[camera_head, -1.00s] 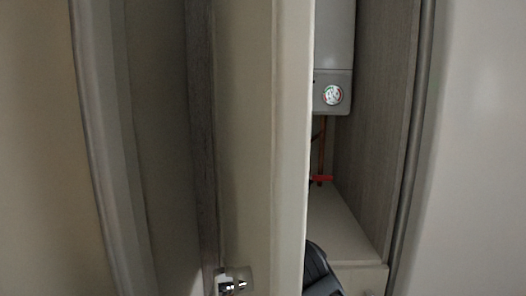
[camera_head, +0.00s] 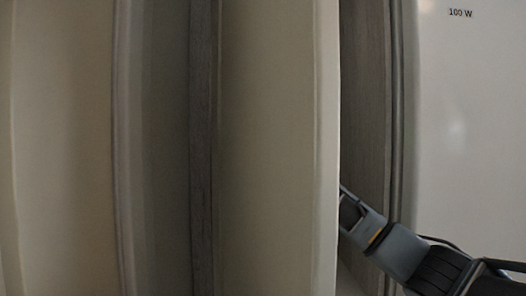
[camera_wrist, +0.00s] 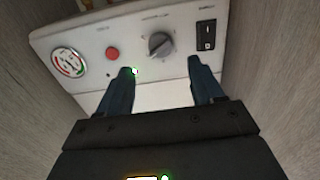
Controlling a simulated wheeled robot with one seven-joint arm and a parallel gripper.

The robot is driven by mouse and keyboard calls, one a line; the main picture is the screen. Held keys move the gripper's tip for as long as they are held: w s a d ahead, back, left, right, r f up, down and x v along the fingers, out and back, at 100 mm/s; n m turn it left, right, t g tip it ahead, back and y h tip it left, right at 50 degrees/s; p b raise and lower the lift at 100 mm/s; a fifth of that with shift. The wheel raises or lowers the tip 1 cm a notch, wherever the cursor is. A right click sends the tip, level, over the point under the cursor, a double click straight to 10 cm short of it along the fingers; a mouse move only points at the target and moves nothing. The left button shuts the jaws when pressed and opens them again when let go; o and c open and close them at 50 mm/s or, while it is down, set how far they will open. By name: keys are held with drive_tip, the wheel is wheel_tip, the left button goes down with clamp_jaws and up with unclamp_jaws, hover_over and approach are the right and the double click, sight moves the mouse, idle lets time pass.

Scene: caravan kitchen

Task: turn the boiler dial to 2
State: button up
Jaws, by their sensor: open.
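The boiler dial (camera_wrist: 160,45) is a dark round knob on the white boiler panel (camera_wrist: 133,36) in the wrist view. Its marks are too small to read. My gripper (camera_wrist: 163,68) is open and empty. Its two dark fingers point at the panel, with the dial above and between the fingertips, not gripped. In the head view my gripper (camera_head: 348,208) shows only partly at the edge of the open door, and the boiler is hidden behind that door.
A gauge (camera_wrist: 69,63), a red button (camera_wrist: 112,53) and a black switch (camera_wrist: 206,36) sit on the same panel. Cabinet walls stand close on both sides. The open cabinet door (camera_head: 270,150) fills the middle of the head view.

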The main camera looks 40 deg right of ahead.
drive_tip(key=p+x, duration=0.1)
drive_tip(key=x, duration=0.6)
drive_tip(key=shift+w+d, duration=0.15)
drive_tip(key=shift+w, duration=0.1)
drive_tip(key=shift+c, duration=0.4)
drive_tip(key=c, duration=1)
drive_tip(key=shift+f, duration=0.1)
